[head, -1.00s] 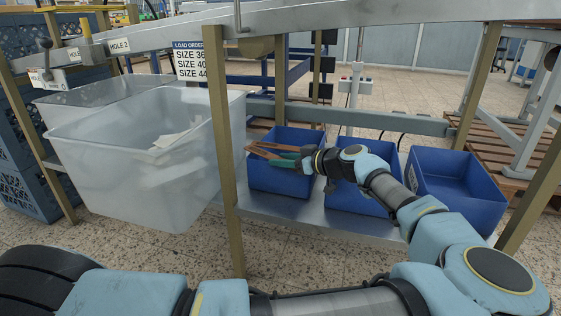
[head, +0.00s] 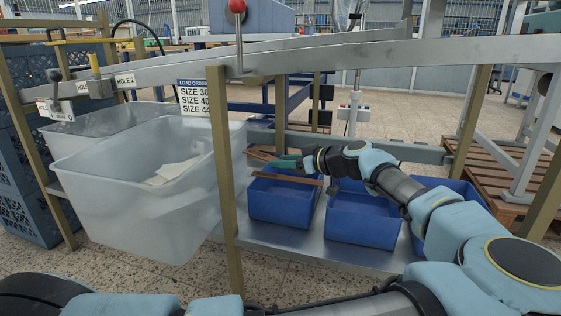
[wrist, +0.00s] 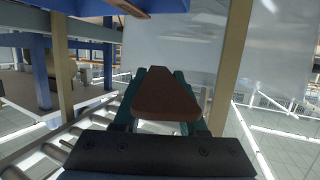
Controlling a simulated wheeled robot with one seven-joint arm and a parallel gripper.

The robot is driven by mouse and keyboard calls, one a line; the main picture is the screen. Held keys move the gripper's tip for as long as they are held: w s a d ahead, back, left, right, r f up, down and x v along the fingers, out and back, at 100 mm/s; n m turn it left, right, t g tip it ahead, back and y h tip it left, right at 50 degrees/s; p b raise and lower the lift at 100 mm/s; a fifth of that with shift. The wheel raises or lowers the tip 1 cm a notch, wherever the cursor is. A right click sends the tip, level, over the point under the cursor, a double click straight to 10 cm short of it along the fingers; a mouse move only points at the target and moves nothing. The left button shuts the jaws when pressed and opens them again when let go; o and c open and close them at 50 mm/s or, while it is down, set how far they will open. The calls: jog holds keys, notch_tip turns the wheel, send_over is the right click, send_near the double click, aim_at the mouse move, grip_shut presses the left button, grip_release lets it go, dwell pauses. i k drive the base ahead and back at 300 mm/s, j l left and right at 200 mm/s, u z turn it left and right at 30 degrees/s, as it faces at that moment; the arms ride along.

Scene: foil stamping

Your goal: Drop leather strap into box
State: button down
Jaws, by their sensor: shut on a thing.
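My gripper (head: 285,162) is above the back of the left blue box (head: 284,209), its green fingers shut on a brown leather strap (head: 259,155). The strap's end sticks out to the left of the fingers. In the wrist view, the brown strap (wrist: 165,100) lies between the two green fingers (wrist: 164,75). A second brown strap (head: 286,178) shows below the gripper across the upper part of the left box; whether it rests on the rim or leans inside is unclear. The box floor is mostly hidden.
The middle blue box (head: 362,222) and the right blue box (head: 450,190), partly behind my arm, stand on the same metal shelf (head: 290,245). A translucent bin (head: 140,205) with pale sheets (head: 172,172) stands left. A brass-coloured post (head: 226,190) rises close by in front.

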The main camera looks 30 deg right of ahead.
aim_at(177, 174)
jog(key=k+l, duration=0.3)
jog(key=k, duration=0.15)
jog(key=k+l, duration=0.3)
jog(key=k, duration=0.15)
